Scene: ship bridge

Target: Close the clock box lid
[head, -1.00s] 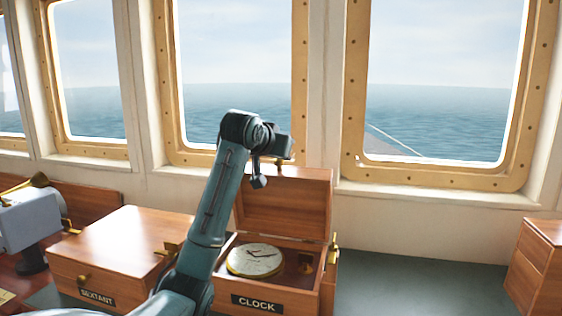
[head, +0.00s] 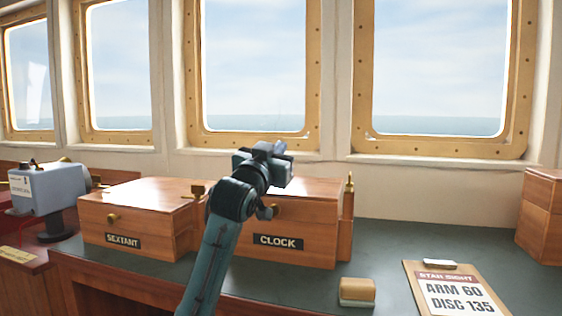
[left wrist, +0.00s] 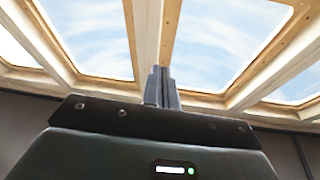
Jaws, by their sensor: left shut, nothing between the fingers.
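The clock box (head: 310,225) is a wooden box with a CLOCK label on its front, standing on the dark counter. Its lid (head: 318,190) lies flat over the box, and the clock inside is hidden. My left gripper (head: 284,148) is over the lid's left part, in front of the window wall in the head view; I cannot tell if it touches the lid. Its fingers are shut and empty, and they show together in the left wrist view (left wrist: 161,88), pointing up toward the windows. My right gripper is not in view.
The sextant box (head: 140,215), with its lid down, stands left of the clock box. A grey instrument (head: 48,190) is at far left. A small wooden block (head: 357,292) and a clipboard (head: 455,288) lie in front. Another wooden box (head: 540,215) is at right. Counter between is clear.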

